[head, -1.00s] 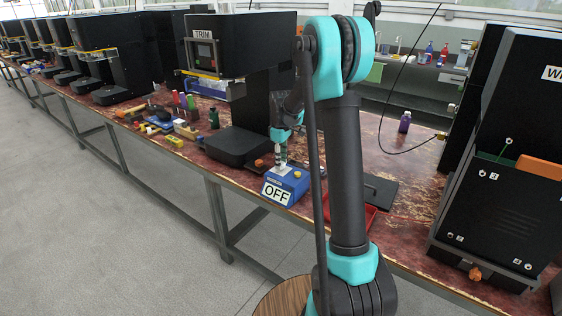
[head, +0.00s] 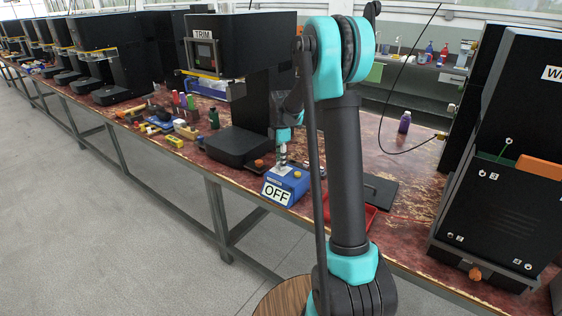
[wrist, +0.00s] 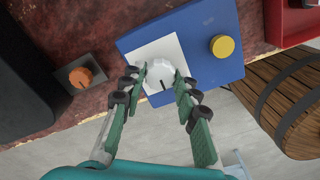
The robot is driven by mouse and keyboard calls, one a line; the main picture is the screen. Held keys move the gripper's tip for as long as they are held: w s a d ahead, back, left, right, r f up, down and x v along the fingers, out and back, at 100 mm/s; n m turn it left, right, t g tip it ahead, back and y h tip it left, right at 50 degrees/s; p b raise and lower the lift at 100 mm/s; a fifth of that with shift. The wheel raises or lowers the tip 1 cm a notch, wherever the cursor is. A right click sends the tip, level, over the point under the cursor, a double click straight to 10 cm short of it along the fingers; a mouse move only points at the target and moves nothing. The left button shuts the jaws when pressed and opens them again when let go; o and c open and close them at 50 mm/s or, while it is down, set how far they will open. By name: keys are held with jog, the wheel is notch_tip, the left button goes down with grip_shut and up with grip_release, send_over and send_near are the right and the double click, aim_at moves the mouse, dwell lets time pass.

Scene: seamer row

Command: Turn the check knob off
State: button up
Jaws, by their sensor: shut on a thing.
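The blue check box (head: 289,184) sits at the front edge of the bench, with an OFF label (head: 276,193) on its front face. In the wrist view the blue box (wrist: 203,25) shows a white plate with a pale knob (wrist: 160,73) on it and a dark mark on the plate. A yellow button (wrist: 222,46) is to the right of the knob. My gripper (wrist: 161,78) is shut on the knob, one green-padded finger on each side. The gripper (head: 282,160) also shows above the box in the head view, where it hides the knob.
A small box with an orange knob (wrist: 80,77) is left of the blue box. A red tray (head: 371,213) lies to the right, near a dark flat plate (head: 380,190). The black TRIM machine (head: 255,40) stands behind. A wooden round-sided thing (wrist: 285,95) is off the bench edge.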

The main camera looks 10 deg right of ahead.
jog(key=shift+n, duration=0.3)
dwell(0.4)
jog(key=o, duration=1.1)
jog(key=shift+o, duration=0.2)
jog(key=shift+r, duration=0.1)
notch_tip(320, 180, up, 12)
jog(key=s+d+f+m+t, duration=0.1)
jog(key=s+f+m, duration=0.4)
jog(key=s, duration=0.6)
jog(key=s+d+f+m+t, duration=0.1)
jog(key=s+f+m, duration=0.4)
jog(key=s+m, duration=0.3)
jog(key=s+d+f+m+t, duration=0.2)
jog(key=s+f+m, duration=0.3)
jog(key=s, duration=0.9)
jog(key=shift+s+m, duration=0.2)
jog(key=shift+m, duration=1)
